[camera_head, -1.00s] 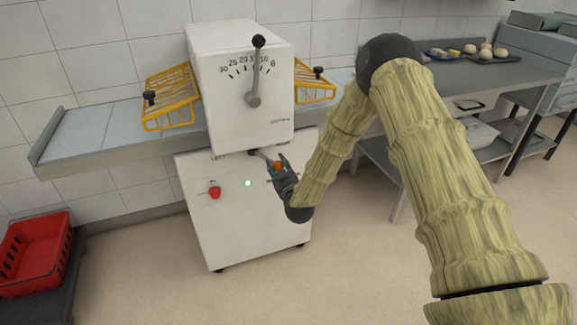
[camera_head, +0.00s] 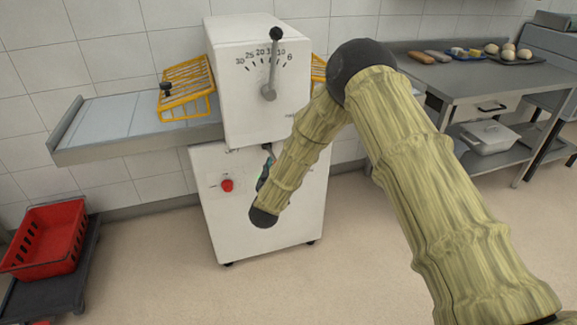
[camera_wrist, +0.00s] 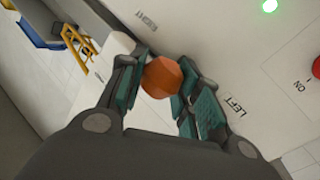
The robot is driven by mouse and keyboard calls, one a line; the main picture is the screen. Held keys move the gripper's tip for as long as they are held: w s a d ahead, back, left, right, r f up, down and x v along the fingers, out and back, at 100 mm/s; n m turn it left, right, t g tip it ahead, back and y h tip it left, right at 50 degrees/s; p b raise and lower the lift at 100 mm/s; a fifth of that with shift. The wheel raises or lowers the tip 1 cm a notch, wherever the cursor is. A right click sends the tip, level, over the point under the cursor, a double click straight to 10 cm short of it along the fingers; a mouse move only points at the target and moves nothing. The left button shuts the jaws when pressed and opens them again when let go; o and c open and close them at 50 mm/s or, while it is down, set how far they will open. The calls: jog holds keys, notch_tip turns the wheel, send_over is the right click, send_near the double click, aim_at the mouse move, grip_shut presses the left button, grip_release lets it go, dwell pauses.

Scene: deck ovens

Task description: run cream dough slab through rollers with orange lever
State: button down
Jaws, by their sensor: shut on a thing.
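The dough sheeter (camera_head: 250,90) is a white machine with a dial and a black-knobbed thickness lever (camera_head: 272,65). The orange lever knob (camera_wrist: 162,77) sits between the fingers of my gripper (camera_wrist: 160,85) in the wrist view, on the panel side between the labels RIGHT and LEFT. My gripper is shut on it. In the head view my gripper (camera_head: 264,172) is mostly hidden behind my own forearm, at the front of the machine. The lever knob is hidden there. I see no cream dough slab on the visible left belt (camera_head: 120,123); the right belt is mostly hidden by my arm.
A red knob (camera_head: 227,185) is on the lower cabinet. A yellow wire guard (camera_head: 187,88) stands over the left belt. A red crate (camera_head: 45,237) rests on a dark trolley at lower left. A steel table (camera_head: 470,80) at right holds loaves and a tray. Floor between is clear.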

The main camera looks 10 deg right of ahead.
jog(key=shift+a, duration=0.2)
jog(key=shift+r, duration=0.1)
jog(key=c, duration=1)
grip_release()
jog(key=v, duration=1.2)
jog(key=shift+a, duration=0.1)
